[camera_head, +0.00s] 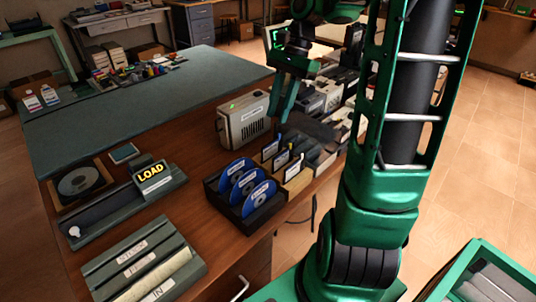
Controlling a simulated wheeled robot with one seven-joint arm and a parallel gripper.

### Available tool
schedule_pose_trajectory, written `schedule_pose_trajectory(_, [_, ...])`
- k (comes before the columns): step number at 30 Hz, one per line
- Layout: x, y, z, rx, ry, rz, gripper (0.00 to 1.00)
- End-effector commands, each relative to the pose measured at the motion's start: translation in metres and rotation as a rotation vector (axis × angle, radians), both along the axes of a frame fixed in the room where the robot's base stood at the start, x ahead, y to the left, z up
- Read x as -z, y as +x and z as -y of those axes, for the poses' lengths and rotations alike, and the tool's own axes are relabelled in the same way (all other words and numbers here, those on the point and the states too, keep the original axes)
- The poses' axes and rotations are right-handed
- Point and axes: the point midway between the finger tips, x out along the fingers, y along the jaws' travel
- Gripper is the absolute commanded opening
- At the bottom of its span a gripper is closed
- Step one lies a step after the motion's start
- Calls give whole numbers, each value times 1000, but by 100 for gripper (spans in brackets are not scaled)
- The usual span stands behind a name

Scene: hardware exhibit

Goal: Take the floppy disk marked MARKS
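Three blue discs (242,187) with white labels stand upright in a dark rack (263,219) near the table's front edge. To their right, several thin dark cards with white labels (271,150) stand upright in a lighter rack (299,182). The writing on these labels is too small to read, so I cannot tell which item is marked MARKS. My gripper (280,112) hangs with its green fingers pointing down, above and behind the labelled cards. Its two fingers look apart, with nothing seen between them.
A beige boxy device (243,122) stands behind the racks. A LOAD sign (152,176) sits on a grey tray at left, near a sorter with labelled slots (135,262). Grey boxes (312,102) line the right side. The dark green mat (110,128) is largely clear.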

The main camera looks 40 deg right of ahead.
Motion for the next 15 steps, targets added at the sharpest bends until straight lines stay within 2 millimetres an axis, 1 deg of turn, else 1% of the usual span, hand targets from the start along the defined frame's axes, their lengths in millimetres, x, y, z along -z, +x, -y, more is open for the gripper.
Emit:
schedule_pose_trajectory(2, [5,1,-3,7,6,-4,25])
schedule_pose_trajectory(9, [37,-1,-17,7,7,-6,25])
schedule_pose_trajectory(12, [46,-2,-21,6,6,-5,25])
schedule_pose_trajectory(15, [51,-3,-22,6,4,-5,25])
